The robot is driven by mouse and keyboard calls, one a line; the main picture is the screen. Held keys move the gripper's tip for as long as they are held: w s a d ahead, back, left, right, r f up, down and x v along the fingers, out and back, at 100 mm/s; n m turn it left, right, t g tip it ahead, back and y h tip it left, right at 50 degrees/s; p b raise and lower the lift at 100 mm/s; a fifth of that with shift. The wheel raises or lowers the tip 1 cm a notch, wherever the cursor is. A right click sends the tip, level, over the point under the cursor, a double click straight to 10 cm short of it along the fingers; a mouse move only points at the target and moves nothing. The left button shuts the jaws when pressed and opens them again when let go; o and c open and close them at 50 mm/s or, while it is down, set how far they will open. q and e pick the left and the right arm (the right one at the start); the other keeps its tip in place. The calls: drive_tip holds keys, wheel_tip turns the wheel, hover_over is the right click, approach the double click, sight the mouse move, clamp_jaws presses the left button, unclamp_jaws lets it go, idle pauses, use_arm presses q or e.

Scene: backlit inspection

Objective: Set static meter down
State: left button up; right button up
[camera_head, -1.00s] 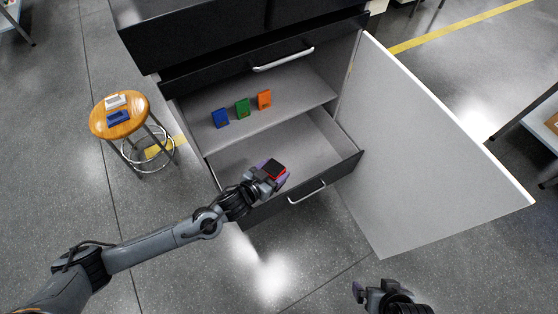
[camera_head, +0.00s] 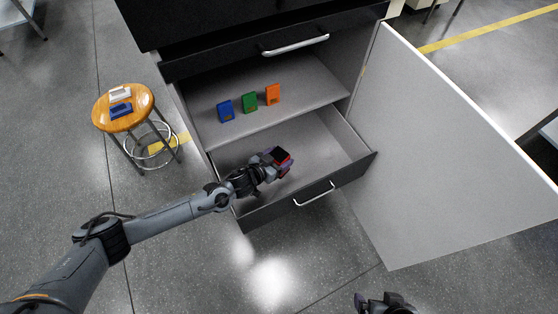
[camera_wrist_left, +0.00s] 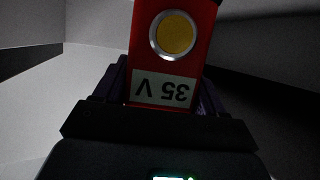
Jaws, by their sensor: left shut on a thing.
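The static meter (camera_head: 283,154) is a small red device with a dark face. It is held in my left gripper (camera_head: 276,160), over the open lower drawer (camera_head: 320,150) of the dark cabinet. In the left wrist view the meter (camera_wrist_left: 170,60) shows a round yellow button and an upside-down "35 V" label, with the jaws shut around its lower part. Whether the meter touches the drawer floor is hard to tell. My right gripper (camera_head: 380,302) shows only partly at the bottom edge, away from the cabinet; its jaw state is unclear.
On the shelf above the drawer stand a blue (camera_head: 225,111), a green (camera_head: 249,103) and an orange device (camera_head: 272,94). A large grey door (camera_head: 440,150) stands open at right. A wooden stool (camera_head: 136,117) at left holds a white and a blue item. The drawer's right part is clear.

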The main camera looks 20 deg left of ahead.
use_arm(q)
drive_tip(key=shift+f, duration=0.25)
drive_tip(key=shift+f, duration=0.1)
drive_tip(key=shift+f, duration=0.5)
drive_tip(key=o, duration=1.2)
